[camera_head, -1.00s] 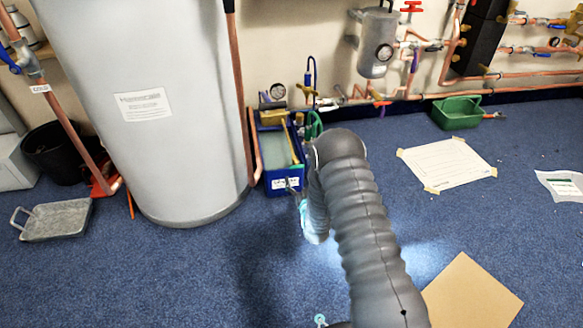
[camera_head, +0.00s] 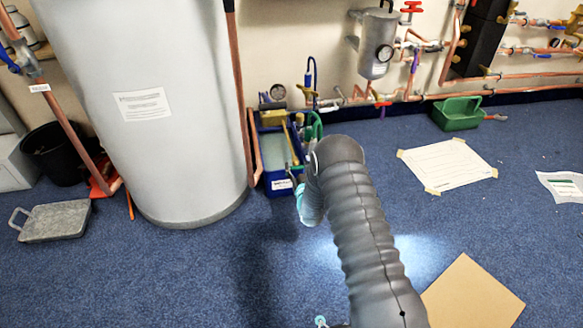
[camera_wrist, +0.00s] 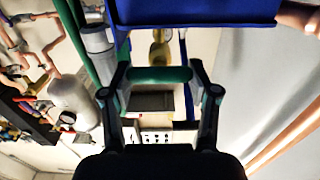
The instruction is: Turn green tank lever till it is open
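A green bar (camera_wrist: 158,75), which looks like the lever, lies crosswise between the fingertips of my gripper (camera_wrist: 159,76) in the wrist view. The dark fingers stand wide apart, one near each end of the bar; I cannot tell whether they touch it. The blue tank (camera_head: 282,188) stands on the floor right of the big grey cylinder in the head view. Its blue side (camera_wrist: 200,12) also fills the top of the wrist view. In the head view my arm reaches towards the tank's right side and hides part of that area.
The big grey cylinder (camera_head: 135,95) stands left of the tank, with a copper pipe (camera_head: 240,100) close between them. Green tubing (camera_head: 315,124) rises behind my arm. A green bin (camera_head: 457,113) stands at the wall. Open blue floor lies in front.

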